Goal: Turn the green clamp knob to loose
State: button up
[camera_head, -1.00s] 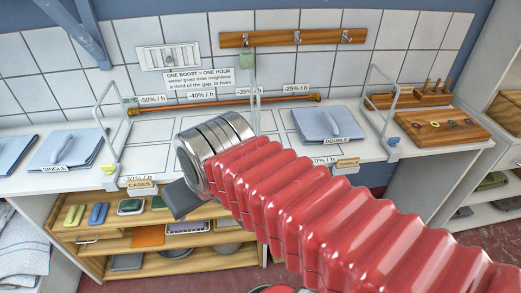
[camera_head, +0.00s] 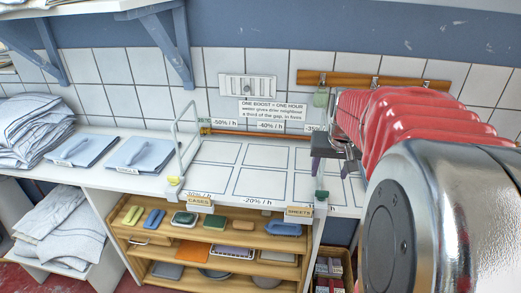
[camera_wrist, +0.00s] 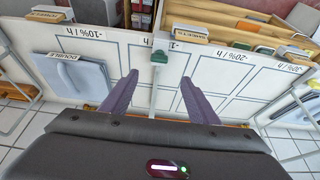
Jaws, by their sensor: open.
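The green clamp knob (camera_wrist: 159,57) sits at the front edge of the bench, at the end of a thin pale divider bar. In the wrist view it appears a little beyond my fingertips and between them. It also shows in the head view (camera_head: 322,194), below my gripper. My gripper (camera_wrist: 159,80) is open and empty, its two dark fingers either side of the bar in the wrist view. In the head view my gripper (camera_head: 322,164) hangs over the bench, partly hidden by my arm. I cannot tell the knob's loose or tight setting.
Shelves (camera_head: 150,241) below hold several coloured items. A "DOUBLE" pad (camera_wrist: 77,76) lies left in the wrist view. The marked bench between is clear.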

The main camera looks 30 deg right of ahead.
aim_at(322, 191)
jog(key=shift+d+f, duration=0.1)
jog(key=shift+d, duration=0.05)
jog(key=x, duration=1.3)
jog(key=shift+w+d+f, duration=0.1)
jog(key=shift+w+f, duration=0.1)
jog(key=shift+f, duration=0.05)
